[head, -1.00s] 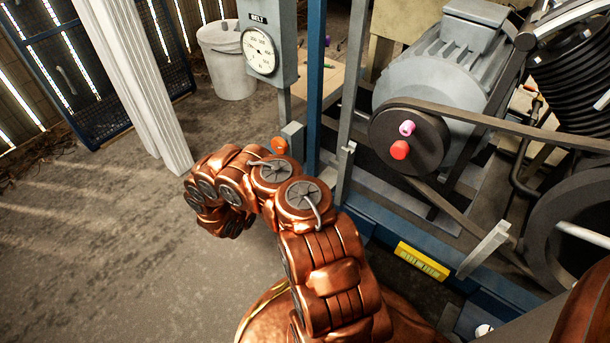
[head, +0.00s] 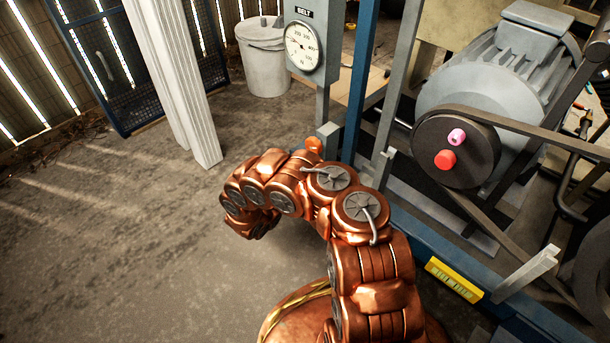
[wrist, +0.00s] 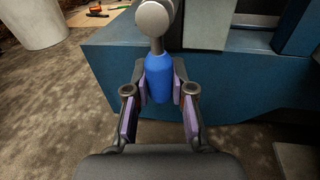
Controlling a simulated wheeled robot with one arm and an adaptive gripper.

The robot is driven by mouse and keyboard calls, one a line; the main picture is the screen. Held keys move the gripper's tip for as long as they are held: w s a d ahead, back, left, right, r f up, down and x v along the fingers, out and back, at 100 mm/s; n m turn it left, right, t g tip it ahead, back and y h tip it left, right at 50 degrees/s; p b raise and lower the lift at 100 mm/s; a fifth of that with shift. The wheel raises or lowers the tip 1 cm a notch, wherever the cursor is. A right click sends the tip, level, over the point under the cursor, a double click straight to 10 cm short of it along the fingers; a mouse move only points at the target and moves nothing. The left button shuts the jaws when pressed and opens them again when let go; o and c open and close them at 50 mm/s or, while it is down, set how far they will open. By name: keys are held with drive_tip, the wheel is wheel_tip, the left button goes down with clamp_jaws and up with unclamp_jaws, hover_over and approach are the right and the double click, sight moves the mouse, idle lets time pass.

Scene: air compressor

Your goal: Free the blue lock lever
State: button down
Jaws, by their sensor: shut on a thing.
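The blue lock lever (wrist: 158,78) is in the middle of the wrist view, hanging below a round grey knob or pivot (wrist: 153,18). My gripper (wrist: 162,88) has its purple-padded fingers on both sides of the lever's blue handle and is shut on it. In the head view my copper arm reaches out and bends away to the left. My gripper and the lever are hidden there behind the arm.
The blue machine frame (wrist: 115,70) stands right behind the lever. In the head view are the belt gauge (head: 301,45), a motor (head: 490,85), a black pulley (head: 440,150) with red and pink knobs, and a white bucket (head: 264,65). Open floor (head: 120,240) lies left.

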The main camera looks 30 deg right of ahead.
drive_tip(key=c, duration=1)
unclamp_jaws()
drive_tip(key=shift+a, duration=0.1)
drive_tip(key=v, duration=1.2)
